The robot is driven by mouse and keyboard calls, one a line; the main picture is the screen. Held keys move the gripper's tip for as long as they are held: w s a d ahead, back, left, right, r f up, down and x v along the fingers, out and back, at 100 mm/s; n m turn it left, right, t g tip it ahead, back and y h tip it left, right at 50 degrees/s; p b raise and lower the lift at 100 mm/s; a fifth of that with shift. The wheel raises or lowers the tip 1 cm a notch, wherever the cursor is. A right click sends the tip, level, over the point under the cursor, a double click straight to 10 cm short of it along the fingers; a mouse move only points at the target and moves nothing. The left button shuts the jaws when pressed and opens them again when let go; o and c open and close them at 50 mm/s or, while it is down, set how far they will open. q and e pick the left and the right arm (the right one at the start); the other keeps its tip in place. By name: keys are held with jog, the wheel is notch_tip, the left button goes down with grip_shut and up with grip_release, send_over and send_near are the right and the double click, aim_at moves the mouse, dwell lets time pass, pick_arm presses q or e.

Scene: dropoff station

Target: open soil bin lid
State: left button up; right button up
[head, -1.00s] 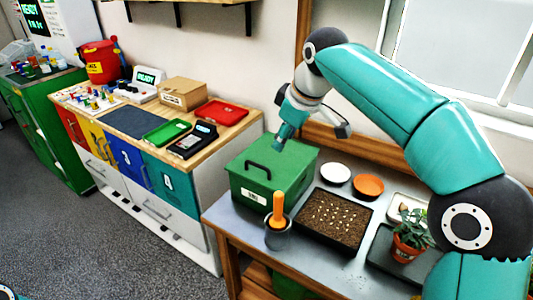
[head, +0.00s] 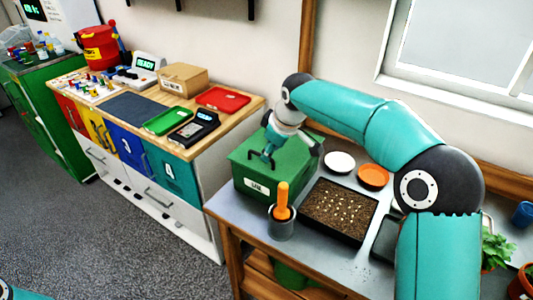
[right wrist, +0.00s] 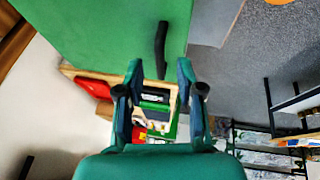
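The green soil bin (head: 258,188) stands on the left end of the grey bench in the head view, with its lid (head: 244,157) shut flat on top. My right gripper (head: 267,158) is over the lid, close to where the handle sits. In the right wrist view, the gripper (right wrist: 158,70) is open, its two fingers apart with nothing between them. The black handle (right wrist: 161,48) lies on the green lid (right wrist: 115,30) just beyond the fingertips. In the head view the gripper covers much of the handle; contact cannot be told. My left gripper is out of view.
A grey cup with an orange-handled tool (head: 282,215) stands close in front of the bin. A seed tray (head: 340,208), a white dish (head: 339,162) and an orange dish (head: 373,176) are to its right. A drawer cabinet (head: 200,190) stands to the left.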

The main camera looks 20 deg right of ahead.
jog(key=shift+x, duration=1.35)
grip_shut()
